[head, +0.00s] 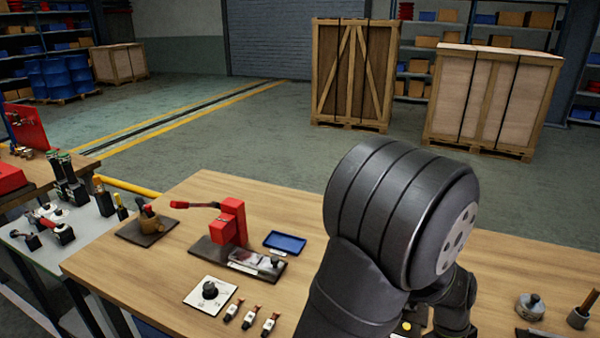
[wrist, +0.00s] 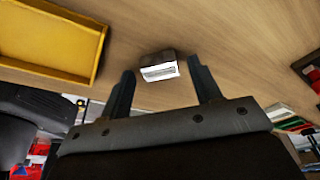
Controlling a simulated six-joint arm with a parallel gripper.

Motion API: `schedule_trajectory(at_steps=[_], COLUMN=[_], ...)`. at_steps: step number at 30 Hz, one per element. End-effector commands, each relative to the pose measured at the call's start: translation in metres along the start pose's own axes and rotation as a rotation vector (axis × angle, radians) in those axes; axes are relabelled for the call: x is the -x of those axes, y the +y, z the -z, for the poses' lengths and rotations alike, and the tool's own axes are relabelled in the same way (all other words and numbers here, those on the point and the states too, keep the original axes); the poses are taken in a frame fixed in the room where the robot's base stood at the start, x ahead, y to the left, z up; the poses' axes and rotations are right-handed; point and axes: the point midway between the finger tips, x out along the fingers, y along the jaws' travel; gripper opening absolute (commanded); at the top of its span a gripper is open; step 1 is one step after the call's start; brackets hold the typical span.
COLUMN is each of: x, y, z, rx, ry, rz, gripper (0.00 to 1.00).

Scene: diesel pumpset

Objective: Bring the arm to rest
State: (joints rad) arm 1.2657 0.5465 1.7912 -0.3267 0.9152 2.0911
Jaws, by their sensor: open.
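My arm, dark grey and black, rises over the wooden workbench (head: 170,235) at the front of the head view and hides part of the bench. My gripper is not visible in the head view. In the wrist view my gripper (wrist: 160,82) shows two dark fingers spread apart with a gap between them. A small dark block with a white label (wrist: 160,68) lies on the wood beyond the fingertips; the fingers do not appear to hold it.
A yellow tray (wrist: 45,38) is at the upper left of the wrist view. On the bench stand a red lever press (head: 232,222), a blue tray (head: 285,242), a white plate with a black knob (head: 210,293) and several small bottles (head: 250,317). Metal parts (head: 530,306) lie at the right.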

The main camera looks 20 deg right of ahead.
Motion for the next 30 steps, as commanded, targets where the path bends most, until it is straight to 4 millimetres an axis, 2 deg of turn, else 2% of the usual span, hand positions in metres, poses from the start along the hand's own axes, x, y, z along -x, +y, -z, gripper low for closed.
schedule_trajectory(at_steps=[1, 3, 8, 18, 27, 29, 30], x=[-0.002, 0.015, 0.042, 0.059, 0.074, 0.077, 0.079], y=[-0.001, -0.002, 0.0, 0.019, 0.033, 0.036, 0.033], z=[0.0, 0.004, 0.015, 0.08, 0.131, 0.14, 0.129], rx=[0.0, -0.002, -0.003, -0.005, -0.005, -0.005, 0.026], ry=[-0.001, -0.002, -0.001, 0.0, 0.0, 0.0, 0.0], rz=[0.002, 0.007, 0.004, 0.003, 0.003, 0.002, 0.008], gripper=[0.58, 0.58, 0.58, 0.58, 0.58, 0.58, 0.58])
